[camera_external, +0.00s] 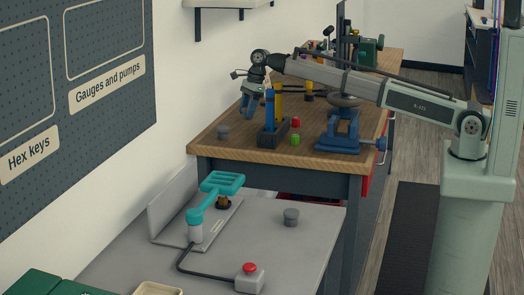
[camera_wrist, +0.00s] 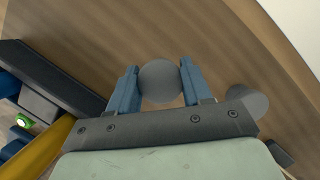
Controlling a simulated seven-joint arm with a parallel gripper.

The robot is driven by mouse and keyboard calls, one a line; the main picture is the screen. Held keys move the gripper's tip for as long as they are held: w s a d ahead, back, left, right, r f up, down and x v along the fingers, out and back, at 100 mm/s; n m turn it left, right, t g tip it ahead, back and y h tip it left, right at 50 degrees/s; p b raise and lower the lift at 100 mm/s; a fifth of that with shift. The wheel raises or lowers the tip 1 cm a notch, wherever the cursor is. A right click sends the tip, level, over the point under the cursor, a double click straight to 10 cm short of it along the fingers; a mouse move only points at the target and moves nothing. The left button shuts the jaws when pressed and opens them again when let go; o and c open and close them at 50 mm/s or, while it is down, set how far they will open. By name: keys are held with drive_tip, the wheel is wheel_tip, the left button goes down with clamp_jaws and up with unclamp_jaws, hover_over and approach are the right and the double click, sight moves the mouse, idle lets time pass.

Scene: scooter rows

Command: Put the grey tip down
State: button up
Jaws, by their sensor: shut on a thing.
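My gripper (camera_external: 247,108) is over the wooden bench's far-left part, near the wall, pointing down. In the wrist view my gripper (camera_wrist: 160,84) has its two blue fingers on either side of a round grey tip (camera_wrist: 161,78) and is shut on it. The held tip is not clear in the outside view, and I cannot tell whether it touches the bench. A second grey piece (camera_external: 222,132) stands on the bench near its left edge. A grey piece, probably the same one, also shows right of the fingers in the wrist view (camera_wrist: 254,100), partly hidden.
A dark holder (camera_external: 272,139) with blue and yellow uprights stands right of my gripper. Red (camera_external: 295,122) and green (camera_external: 295,140) pieces and a blue vise (camera_external: 338,137) are farther right. Another grey piece (camera_external: 291,217) is on the lower grey table (camera_external: 310,245). Bare wood surrounds the fingers.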

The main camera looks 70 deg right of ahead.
wheel_tip(320, 180, up, 7)
drive_tip(key=shift+a+r, duration=0.1)
drive_tip(key=shift+r, duration=0.05)
drive_tip(key=s+a+f+n, duration=0.1)
drive_tip(key=s+a+n, duration=0.15)
drive_tip(key=a, duration=1.95)
drive_tip(key=n+g, duration=0.4)
drive_tip(key=n, duration=0.6)
hover_over(291, 273)
drive_tip(key=d, duration=0.1)
drive_tip(key=shift+f, duration=3.65)
drive_tip(key=shift+n+t+y, duration=0.25)
drive_tip(key=shift+t+y, duration=0.05)
drive_tip(key=shift+w+d+f, duration=0.1)
drive_tip(key=shift+w+f, duration=0.05)
drive_tip(key=shift+f, duration=2.2)
drive_tip(key=shift+w+f, duration=0.1)
drive_tip(key=shift+f, duration=2.25)
drive_tip(key=shift+f, duration=0.2)
